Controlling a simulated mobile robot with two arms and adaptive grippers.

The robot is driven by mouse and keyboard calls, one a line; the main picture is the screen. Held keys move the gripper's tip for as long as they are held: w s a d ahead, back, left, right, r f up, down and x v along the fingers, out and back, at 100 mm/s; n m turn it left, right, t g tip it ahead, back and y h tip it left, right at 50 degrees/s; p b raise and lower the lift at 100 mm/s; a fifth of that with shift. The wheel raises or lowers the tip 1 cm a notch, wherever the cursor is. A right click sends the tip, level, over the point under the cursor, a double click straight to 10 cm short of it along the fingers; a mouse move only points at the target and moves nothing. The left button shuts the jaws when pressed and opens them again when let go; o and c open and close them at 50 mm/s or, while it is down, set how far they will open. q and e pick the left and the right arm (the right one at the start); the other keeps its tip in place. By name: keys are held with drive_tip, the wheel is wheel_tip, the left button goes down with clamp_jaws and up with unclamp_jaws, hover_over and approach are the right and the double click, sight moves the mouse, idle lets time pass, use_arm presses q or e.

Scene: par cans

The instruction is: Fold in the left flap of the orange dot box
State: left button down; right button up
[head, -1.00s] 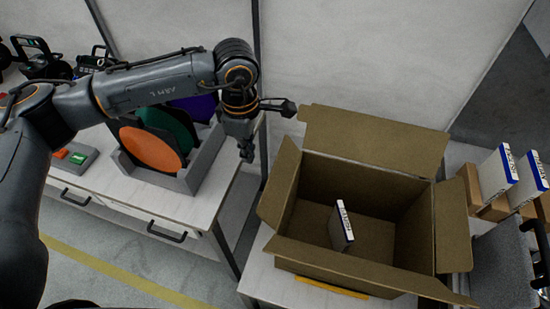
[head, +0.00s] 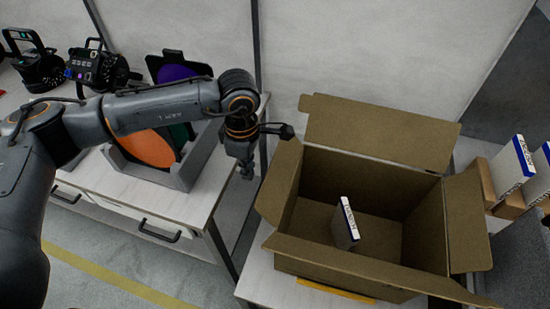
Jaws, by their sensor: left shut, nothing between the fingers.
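An open cardboard box (head: 345,262) stands on a white table at the right in the head view. Its left flap (head: 279,182) stands up and leans outward. The far flap (head: 380,135), right flap (head: 467,222) and near flap (head: 365,268) are also spread open. A white and blue carton (head: 345,224) stands inside. No orange dot shows on the box. My left gripper (head: 247,174) is shut and empty, pointing down just left of the left flap, with a small gap between them in the picture. My right gripper is not in view.
A grey rack (head: 180,177) with orange, green and purple discs stands on the left table (head: 125,190). Black lamps (head: 98,65) stand behind it. White and blue cartons (head: 513,168) stand right of the box. A gap separates the two tables.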

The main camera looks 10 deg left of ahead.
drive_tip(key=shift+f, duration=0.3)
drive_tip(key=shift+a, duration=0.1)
